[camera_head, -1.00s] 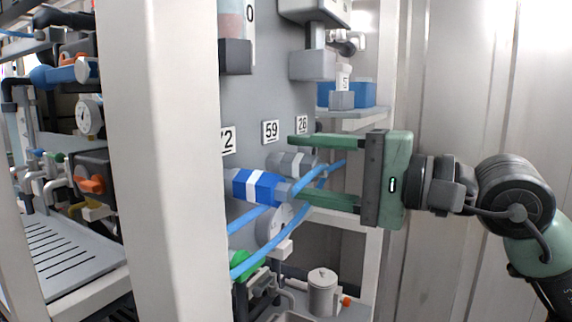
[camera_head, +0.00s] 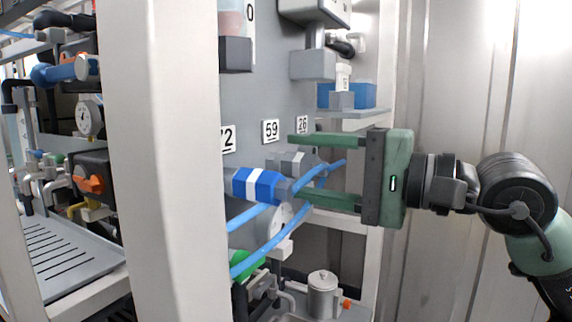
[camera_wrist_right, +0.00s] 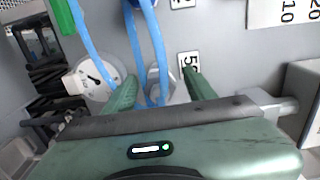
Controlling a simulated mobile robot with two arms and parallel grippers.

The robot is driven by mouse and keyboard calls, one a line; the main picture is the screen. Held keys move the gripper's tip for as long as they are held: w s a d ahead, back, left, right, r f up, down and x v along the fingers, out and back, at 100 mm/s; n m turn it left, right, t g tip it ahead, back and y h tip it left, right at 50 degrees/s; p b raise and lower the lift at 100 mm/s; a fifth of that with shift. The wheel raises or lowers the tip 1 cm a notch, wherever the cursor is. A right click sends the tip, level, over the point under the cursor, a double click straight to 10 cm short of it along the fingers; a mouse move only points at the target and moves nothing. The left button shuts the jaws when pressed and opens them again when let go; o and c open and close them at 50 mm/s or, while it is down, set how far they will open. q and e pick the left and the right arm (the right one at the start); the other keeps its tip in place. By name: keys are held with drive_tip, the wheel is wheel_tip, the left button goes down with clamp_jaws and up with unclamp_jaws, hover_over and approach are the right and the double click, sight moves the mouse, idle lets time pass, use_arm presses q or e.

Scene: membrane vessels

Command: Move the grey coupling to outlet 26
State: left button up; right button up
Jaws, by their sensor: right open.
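The grey coupling (camera_head: 288,162) sits at the panel below the label 59 (camera_head: 270,131), with a blue hose running from it to the right. My right gripper (camera_head: 297,167) is open, with one finger above the coupling and one below it. In the right wrist view the grey coupling (camera_wrist_right: 168,88) shows partly between the two open fingers; contact cannot be told. The label 26 (camera_head: 302,124) is just above the upper fingertip; the outlet under it is hidden by my gripper in the head view. My left gripper is not in view.
A blue coupling with a white band (camera_head: 258,185) sits close by on the left, near label 72 (camera_head: 228,139). Blue hoses (camera_head: 262,253) hang across the panel front. A round gauge (camera_wrist_right: 95,78) is beside the fingers. A white post (camera_head: 160,160) stands at the left.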

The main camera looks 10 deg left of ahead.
sight(327, 170)
drive_tip(key=shift+b, duration=0.35)
clamp_jaws()
idle(0.3)
drive_tip(key=shift+d+f+b, duration=0.15)
drive_tip(key=shift+d+b, duration=0.05)
drive_tip(key=shift+b, duration=0.15)
drive_tip(key=shift+v, duration=1.15)
drive_tip(key=shift+d+b, duration=0.1)
drive_tip(key=shift+b, duration=0.3)
drive_tip(key=shift+s, duration=0.1)
